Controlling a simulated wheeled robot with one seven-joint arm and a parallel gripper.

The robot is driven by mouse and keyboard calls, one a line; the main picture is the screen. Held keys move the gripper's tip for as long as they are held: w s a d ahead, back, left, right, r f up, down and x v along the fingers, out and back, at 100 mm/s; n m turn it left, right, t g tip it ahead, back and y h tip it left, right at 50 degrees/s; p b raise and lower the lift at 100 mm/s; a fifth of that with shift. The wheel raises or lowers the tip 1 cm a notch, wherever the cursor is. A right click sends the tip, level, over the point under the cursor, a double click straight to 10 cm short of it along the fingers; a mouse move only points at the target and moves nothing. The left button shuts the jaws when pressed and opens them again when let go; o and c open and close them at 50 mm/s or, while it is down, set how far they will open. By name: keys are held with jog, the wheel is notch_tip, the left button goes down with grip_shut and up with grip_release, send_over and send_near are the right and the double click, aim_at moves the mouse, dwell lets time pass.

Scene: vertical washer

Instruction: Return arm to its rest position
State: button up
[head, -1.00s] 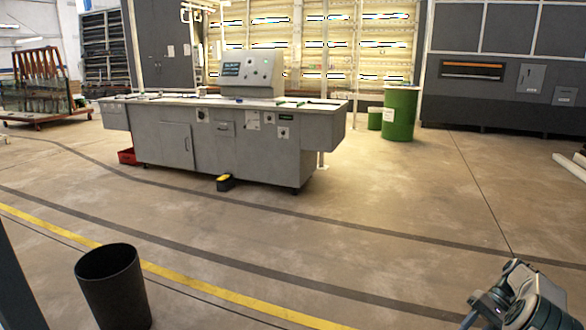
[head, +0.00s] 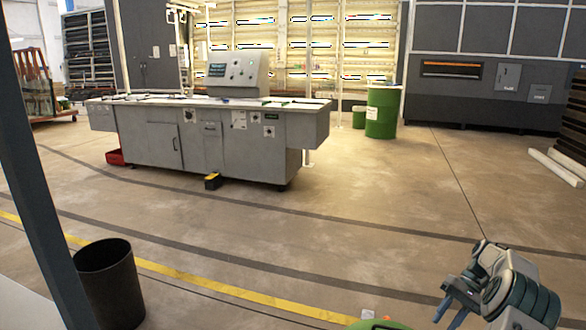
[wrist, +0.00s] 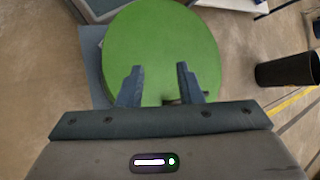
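My gripper (head: 445,306) is at the lower right of the head view, at the end of my arm. In the wrist view its two fingers (wrist: 158,86) are apart with nothing between them. Beyond the fingers in that view is a round green top (wrist: 160,40). I cannot tell how far below the fingers it is. An edge of something green (head: 378,324) also shows at the bottom of the head view.
A black bin (head: 110,285) stands at the lower left, and also shows in the wrist view (wrist: 286,70). A dark post (head: 40,190) rises at the left. A grey machine bench (head: 205,140) and a green drum (head: 384,112) stand farther back.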

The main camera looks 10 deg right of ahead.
jog(key=s+a+r+n+t+h+p, duration=0.15)
jog(key=a+r+h+p, duration=0.6)
jog(key=a+r, duration=1.5)
jog(key=s+a+r+n+t+p, duration=0.1)
jog(key=s+a+r+p, duration=0.3)
jog(key=s, duration=0.5)
jog(key=s+a+r+n+t+p, duration=0.2)
jog(key=s+a+r+t+p, duration=0.2)
jog(key=s+a+r, duration=0.3)
jog(key=shift+s+r+h+p, duration=0.15)
jog(key=shift+s+h+p, duration=0.4)
jog(key=shift+s, duration=0.7)
